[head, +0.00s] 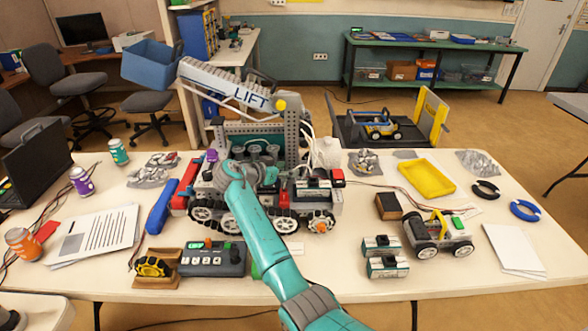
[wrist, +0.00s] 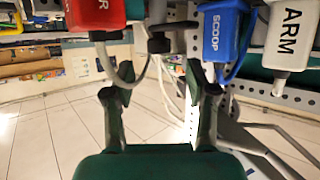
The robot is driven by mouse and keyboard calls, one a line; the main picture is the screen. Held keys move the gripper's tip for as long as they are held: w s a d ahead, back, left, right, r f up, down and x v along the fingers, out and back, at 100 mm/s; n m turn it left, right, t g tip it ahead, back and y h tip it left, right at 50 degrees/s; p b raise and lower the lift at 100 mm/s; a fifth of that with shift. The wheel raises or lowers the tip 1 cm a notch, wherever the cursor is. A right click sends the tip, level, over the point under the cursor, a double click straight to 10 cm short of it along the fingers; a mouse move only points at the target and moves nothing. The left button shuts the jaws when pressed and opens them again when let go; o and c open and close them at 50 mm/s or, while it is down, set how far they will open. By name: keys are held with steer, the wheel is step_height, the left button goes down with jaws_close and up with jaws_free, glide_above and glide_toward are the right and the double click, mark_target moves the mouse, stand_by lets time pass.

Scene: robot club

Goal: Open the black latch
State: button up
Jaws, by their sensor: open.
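My gripper (wrist: 157,85) is open, its two dark green fingers apart with nothing held between them in the wrist view. A small black part (wrist: 163,42), perhaps the black latch, shows just beyond the fingertips in the wrist view, between a red plug and a blue plug. I cannot tell for sure that it is the latch, or whether it is shut.
Near the fingers are a red plug (wrist: 95,14), a blue SCOOP plug (wrist: 219,32), a white ARM plug (wrist: 288,35) and loose cables. The LIFT boom (head: 235,88) rises behind my gripper. A control box (head: 213,259) and small wheeled car (head: 438,235) stand on the white table.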

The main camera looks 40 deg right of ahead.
steer(key=v, duration=0.6)
steer(key=shift+a, duration=0.4)
steer(key=shift+s, duration=0.1)
